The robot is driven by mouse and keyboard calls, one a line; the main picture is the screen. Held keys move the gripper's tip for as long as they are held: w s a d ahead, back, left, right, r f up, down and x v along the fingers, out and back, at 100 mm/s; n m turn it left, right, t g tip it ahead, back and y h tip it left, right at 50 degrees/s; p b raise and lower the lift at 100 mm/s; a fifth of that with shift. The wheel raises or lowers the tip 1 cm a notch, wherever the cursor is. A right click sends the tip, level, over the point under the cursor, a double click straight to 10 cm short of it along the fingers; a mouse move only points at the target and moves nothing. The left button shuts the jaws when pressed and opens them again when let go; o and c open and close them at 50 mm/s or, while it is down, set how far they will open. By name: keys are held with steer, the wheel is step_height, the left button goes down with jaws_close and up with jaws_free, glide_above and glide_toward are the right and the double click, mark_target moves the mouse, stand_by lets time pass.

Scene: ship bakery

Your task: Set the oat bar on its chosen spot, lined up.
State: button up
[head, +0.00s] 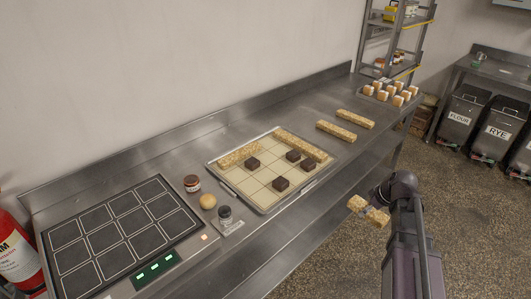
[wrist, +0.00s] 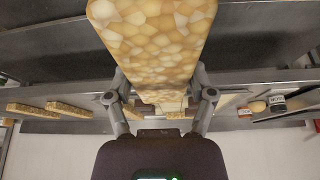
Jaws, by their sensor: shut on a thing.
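My gripper (wrist: 160,82) is shut on a pale, nubbly oat bar (wrist: 152,38), with one finger on each side of it. In the head view the held bar (head: 357,203) is in the air in front of the counter's edge, right of the tray, and my gripper (head: 369,211) partly covers its middle. The gridded cream tray (head: 243,187) lies on the counter. Two oat bars lie along its far side, one at the left (head: 238,155) and one at the right (head: 299,146). Several dark brown blocks (head: 280,184) stand on its squares. No marking of the chosen spot can be made out.
Two more oat bars (head: 336,131) lie on the counter right of the tray, with white-topped pieces (head: 390,92) beyond. A jar (head: 192,184), a round ball (head: 208,201) and a dark-lidded jar (head: 225,215) stand left of the tray, beside a black panelled device (head: 123,230).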

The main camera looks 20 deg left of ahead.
steer(key=shift+s+d, duration=0.15)
steer(key=shift+s, duration=0.35)
steer(key=shift+a, duration=0.4)
